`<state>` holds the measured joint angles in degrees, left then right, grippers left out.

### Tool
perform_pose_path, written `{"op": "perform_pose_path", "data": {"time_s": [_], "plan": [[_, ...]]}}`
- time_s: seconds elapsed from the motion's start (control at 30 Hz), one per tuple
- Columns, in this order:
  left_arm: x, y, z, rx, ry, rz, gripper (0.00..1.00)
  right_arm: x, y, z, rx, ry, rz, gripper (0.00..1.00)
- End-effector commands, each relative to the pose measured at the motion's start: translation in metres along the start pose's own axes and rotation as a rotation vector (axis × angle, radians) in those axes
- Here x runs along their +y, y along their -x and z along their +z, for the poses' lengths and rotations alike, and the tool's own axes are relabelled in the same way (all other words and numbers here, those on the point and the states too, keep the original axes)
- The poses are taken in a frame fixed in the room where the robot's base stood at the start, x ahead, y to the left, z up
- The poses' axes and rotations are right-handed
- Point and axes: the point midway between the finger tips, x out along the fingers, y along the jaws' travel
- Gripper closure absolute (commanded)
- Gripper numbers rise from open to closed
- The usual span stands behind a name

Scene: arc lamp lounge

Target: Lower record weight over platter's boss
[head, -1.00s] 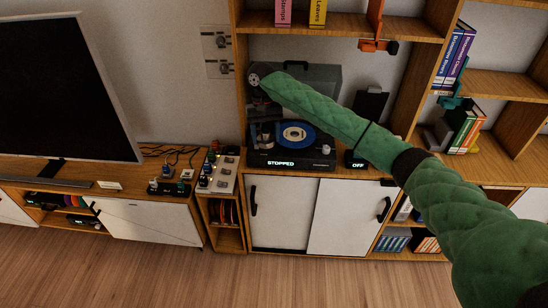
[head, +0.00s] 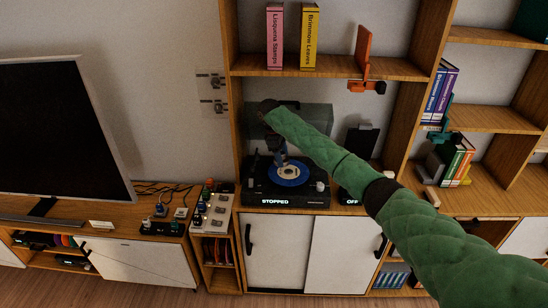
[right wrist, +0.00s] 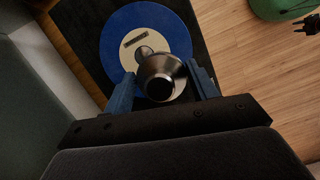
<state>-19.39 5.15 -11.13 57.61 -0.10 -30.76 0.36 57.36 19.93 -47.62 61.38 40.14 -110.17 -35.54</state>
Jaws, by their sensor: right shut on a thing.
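The silver record weight (right wrist: 160,72) is held between the blue fingers of my right gripper (right wrist: 162,84) in the right wrist view. The platter carries a blue record with a pale label (right wrist: 118,47), which also shows in the head view (head: 292,174). The weight overlaps the label's near edge in the wrist view. A small grey piece, probably the platter's boss (right wrist: 143,52), shows just beyond the weight and is partly hidden by it. I cannot tell the gap between them. In the head view my right gripper (head: 281,157) is above the record's back left part. My left gripper is out of view.
The turntable (head: 285,196) reads STOPPED, with its raised dark lid (head: 318,117) behind. A dark device (head: 350,197) reading OFF stands to the right. A panel with knobs (head: 211,212) is to the left. The shelf above (head: 330,70) holds two books and an orange piece.

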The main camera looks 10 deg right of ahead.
Motion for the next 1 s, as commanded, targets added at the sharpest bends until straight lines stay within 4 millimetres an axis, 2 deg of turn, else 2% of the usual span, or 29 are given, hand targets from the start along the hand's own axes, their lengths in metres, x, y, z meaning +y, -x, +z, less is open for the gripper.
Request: {"op": "perform_pose_path", "data": {"time_s": [0.3,0.6,0.8,1.0], "plan": [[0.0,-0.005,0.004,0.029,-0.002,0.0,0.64,0.024,-0.014,0.015,-0.002,0.402,0.11,0.71],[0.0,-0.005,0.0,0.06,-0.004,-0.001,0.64,0.03,-0.015,0.019,-0.007,0.784,0.215,0.71],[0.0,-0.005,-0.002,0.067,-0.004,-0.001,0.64,0.031,-0.015,0.019,-0.009,0.944,0.258,0.71],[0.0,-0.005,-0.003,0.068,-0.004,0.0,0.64,0.031,-0.015,0.019,-0.009,0.991,0.271,0.71]]}}
